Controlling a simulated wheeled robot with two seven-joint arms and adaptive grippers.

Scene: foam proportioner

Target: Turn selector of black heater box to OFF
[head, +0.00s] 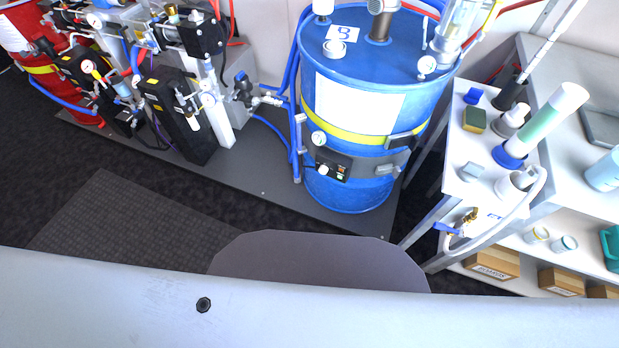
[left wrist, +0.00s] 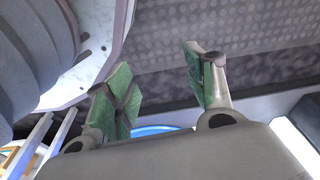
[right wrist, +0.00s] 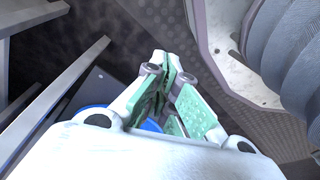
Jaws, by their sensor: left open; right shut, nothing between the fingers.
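The black heater box (head: 333,163) is on the front of the blue drum (head: 345,110), below its yellow band, in the head view. It has a small light knob and small marks on its face; the selector's setting is too small to read. My left gripper (left wrist: 158,90) is open and empty in the left wrist view, with green pads apart. My right gripper (right wrist: 166,80) is shut and empty in the right wrist view, its green-padded fingers together. Neither gripper shows in the head view, and neither is seen touching the box.
A blue hose and pipe fittings (head: 270,100) stand left of the drum. Black pump units (head: 178,115) and a red cylinder stand farther left. A white table (head: 470,188) with bottles and a blue-handled valve (head: 447,229) is at right. Dark floor lies in front of the grey base plate.

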